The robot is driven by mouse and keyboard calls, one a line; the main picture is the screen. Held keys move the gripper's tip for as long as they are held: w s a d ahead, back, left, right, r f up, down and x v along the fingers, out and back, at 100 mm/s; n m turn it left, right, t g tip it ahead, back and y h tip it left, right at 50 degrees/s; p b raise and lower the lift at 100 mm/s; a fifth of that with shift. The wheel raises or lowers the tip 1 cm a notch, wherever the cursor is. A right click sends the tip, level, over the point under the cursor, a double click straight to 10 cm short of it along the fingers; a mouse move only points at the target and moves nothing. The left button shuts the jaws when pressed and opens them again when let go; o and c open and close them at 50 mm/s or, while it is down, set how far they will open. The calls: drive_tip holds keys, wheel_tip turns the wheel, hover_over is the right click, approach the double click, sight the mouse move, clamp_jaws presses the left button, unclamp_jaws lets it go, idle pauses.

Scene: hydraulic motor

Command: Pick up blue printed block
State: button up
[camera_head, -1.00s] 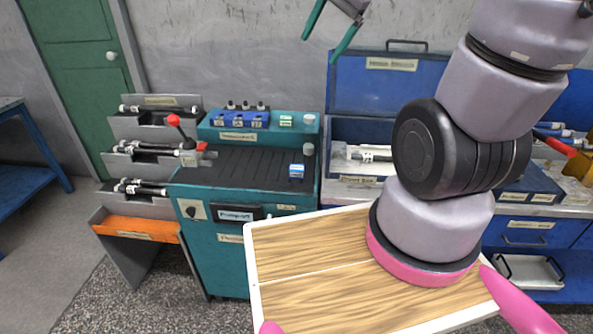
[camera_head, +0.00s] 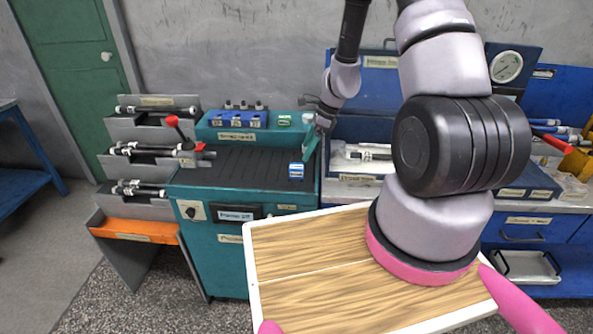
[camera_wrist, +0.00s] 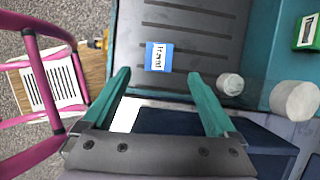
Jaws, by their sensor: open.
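The blue printed block (camera_head: 296,171) is small, with a white label band. It sits on the dark slatted top of the teal machine (camera_head: 240,170), near its right edge. In the wrist view the block (camera_wrist: 159,57) lies flat, beyond and between the two teal fingertips, apart from both. My gripper (camera_head: 311,140) is above the right part of the machine, up and right of the block. In the wrist view my gripper (camera_wrist: 159,75) is open, with nothing between its fingers.
Two pale round knobs (camera_wrist: 295,100) (camera_wrist: 231,84) stand at the machine's right side in the wrist view. A green block (camera_wrist: 306,32) is beyond them. A blue toolbox (camera_head: 374,90) stands right of the machine. A red-knobbed lever (camera_head: 173,121) rises at its left.

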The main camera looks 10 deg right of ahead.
sight(298, 166)
drive_tip(key=x, duration=0.8)
drive_tip(key=shift+s, duration=0.1)
drive_tip(key=c, duration=1.4)
